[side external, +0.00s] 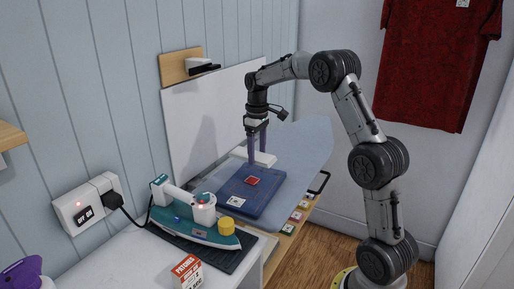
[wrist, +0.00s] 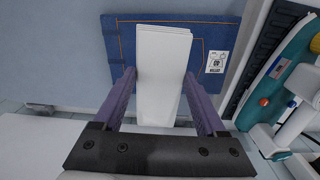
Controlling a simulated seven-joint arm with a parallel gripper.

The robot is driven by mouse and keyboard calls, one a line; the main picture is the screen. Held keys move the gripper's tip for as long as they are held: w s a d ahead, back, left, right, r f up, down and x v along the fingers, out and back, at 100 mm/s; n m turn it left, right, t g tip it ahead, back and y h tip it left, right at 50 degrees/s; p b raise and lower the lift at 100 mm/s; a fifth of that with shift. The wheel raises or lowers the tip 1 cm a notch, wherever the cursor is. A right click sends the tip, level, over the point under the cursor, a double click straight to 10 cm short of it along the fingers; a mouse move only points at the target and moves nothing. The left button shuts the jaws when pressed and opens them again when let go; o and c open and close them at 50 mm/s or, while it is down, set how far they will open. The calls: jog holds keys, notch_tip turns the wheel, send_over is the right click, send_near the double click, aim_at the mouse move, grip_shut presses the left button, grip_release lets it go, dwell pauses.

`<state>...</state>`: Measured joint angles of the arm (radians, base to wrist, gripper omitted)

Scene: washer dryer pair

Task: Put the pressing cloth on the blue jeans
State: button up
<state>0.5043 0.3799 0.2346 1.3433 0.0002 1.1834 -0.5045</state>
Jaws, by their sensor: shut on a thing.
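The pressing cloth is a white folded strip (wrist: 160,85), shut between the two purple fingers of my gripper (wrist: 161,72). In the side view my gripper (side external: 257,157) points down with the white cloth (side external: 266,160) at its fingertips, by the far edge of the jeans. The folded blue jeans (side external: 229,188) lie flat on the ironing board, with a red patch and a white label on top. In the wrist view the cloth covers the middle of the jeans (wrist: 120,48) and hides the patch. I cannot tell whether the cloth touches the jeans.
The pale blue ironing board (side external: 304,155) has free room right of the jeans. A teal iron (side external: 205,233) stands on a dark rest at front left, with a yellow knob-like piece beside it. A patches box (side external: 187,272) is nearer. A white panel (side external: 205,115) stands behind the board.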

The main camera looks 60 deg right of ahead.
aim_at(257, 182)
jog(key=shift+f, duration=3.7)
jog(key=shift+f, duration=0.65)
jog(key=o, duration=1.3)
